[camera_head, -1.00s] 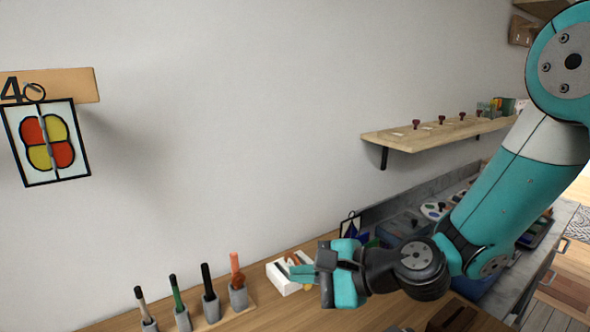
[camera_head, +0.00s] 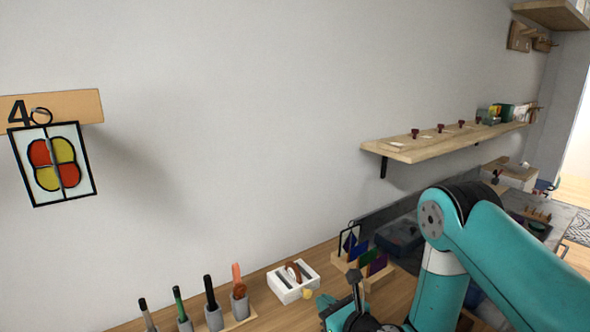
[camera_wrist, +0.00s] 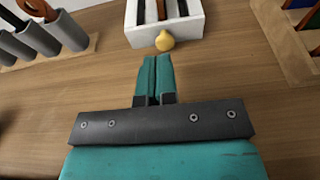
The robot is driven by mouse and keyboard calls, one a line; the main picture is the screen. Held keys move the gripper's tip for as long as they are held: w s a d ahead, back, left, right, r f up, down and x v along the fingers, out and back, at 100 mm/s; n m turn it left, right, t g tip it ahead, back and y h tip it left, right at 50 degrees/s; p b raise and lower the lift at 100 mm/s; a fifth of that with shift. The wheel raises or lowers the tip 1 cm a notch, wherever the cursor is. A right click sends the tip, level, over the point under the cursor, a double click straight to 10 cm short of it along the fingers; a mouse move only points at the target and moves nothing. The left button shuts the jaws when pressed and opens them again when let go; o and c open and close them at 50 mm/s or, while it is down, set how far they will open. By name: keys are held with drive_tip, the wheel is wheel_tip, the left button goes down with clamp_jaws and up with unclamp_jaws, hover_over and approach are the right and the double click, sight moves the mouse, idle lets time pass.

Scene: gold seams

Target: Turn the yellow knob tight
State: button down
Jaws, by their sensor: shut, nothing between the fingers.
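The yellow knob (camera_wrist: 165,41) is on the near face of a small white box (camera_wrist: 195,26) in the wrist view. In the head view the same knob (camera_head: 307,293) shows at the front of the white box (camera_head: 283,291), which stands on the wooden bench. My gripper (camera_wrist: 156,60) is shut and empty. In the wrist view its fingertips point at the knob, just short of it in the picture; I cannot tell the exact gap. In the head view my gripper (camera_head: 328,302) is low, to the right of the knob.
A row of grey holders with tools (camera_head: 213,316) stands left of the box. A wooden rack with coloured panes (camera_head: 376,277) stands to its right. A shelf (camera_head: 440,145) and a hanging glass panel (camera_head: 57,166) are on the wall. Bare bench (camera_wrist: 90,90) surrounds the gripper.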

sight(306, 293)
drive_tip(key=shift+a+r+p, duration=0.25)
drive_tip(key=shift+r+p, duration=0.05)
drive_tip(key=shift+p, duration=2.3)
drive_tip(key=shift+r+p+x, duration=0.15)
drive_tip(key=shift+p+x, duration=0.25)
drive_tip(key=shift+x, duration=0.75)
drive_tip(key=shift+r+p+x, duration=0.1)
drive_tip(key=shift+p+x, duration=0.3)
drive_tip(key=shift+x, duration=0.75)
drive_tip(key=shift+w, duration=0.25)
drive_tip(key=shift+a+r, duration=0.15)
drive_tip(key=shift+a, duration=0.05)
